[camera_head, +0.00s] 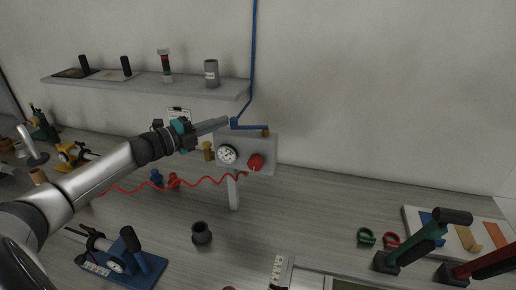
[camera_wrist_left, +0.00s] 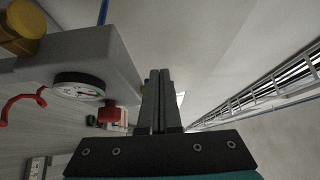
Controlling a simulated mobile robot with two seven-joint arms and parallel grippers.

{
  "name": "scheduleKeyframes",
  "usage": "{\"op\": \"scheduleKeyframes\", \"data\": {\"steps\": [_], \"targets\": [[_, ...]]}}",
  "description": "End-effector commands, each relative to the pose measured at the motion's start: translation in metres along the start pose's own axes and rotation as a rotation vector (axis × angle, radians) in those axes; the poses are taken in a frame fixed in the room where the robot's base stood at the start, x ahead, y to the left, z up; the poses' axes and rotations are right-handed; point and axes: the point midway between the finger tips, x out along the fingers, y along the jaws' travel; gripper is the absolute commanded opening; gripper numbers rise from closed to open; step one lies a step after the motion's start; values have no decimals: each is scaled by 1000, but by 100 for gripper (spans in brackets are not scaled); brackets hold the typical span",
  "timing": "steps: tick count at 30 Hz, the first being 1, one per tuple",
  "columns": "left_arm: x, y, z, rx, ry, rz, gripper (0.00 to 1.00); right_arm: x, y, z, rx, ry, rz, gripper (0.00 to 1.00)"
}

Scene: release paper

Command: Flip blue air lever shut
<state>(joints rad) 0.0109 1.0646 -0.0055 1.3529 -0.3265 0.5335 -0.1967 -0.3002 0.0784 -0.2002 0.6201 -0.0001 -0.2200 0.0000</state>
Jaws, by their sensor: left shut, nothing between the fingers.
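The blue lever (camera_head: 252,127) lies nearly level along the top edge of the grey air panel (camera_head: 243,143), below the end of a blue pipe (camera_head: 254,50). My left gripper (camera_head: 227,121) is shut and empty. Its fingertips are close to the lever's left end; I cannot tell whether they touch. In the left wrist view the shut fingers (camera_wrist_left: 160,75) point past the panel's edge (camera_wrist_left: 100,45), and the lever is not clearly visible. My right gripper is not in view.
The panel carries a gauge (camera_head: 227,154), a red knob (camera_head: 256,162) and a brass fitting (camera_head: 208,151). A wall shelf (camera_head: 150,86) stands above my left arm. A coiled red hose (camera_head: 130,188) runs below. A blue-based device (camera_head: 140,262) and dark cup (camera_head: 201,233) stand on the bench.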

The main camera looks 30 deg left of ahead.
Motion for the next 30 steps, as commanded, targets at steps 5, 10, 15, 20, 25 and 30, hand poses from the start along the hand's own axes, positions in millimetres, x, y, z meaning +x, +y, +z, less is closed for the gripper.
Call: {"op": "scheduleKeyframes", "data": {"steps": [5,10,15,20,25,30], "targets": [[7,2,9,3,-6,-1,0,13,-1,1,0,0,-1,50],[11,1,14,1,-7,1,0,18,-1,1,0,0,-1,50],[11,0,14,0,-7,1,0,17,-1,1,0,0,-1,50],[11,0,14,1,-7,1,0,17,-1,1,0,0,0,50],[11,0,14,1,-7,1,0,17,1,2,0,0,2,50],[11,0,14,0,-7,1,0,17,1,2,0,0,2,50]]}}
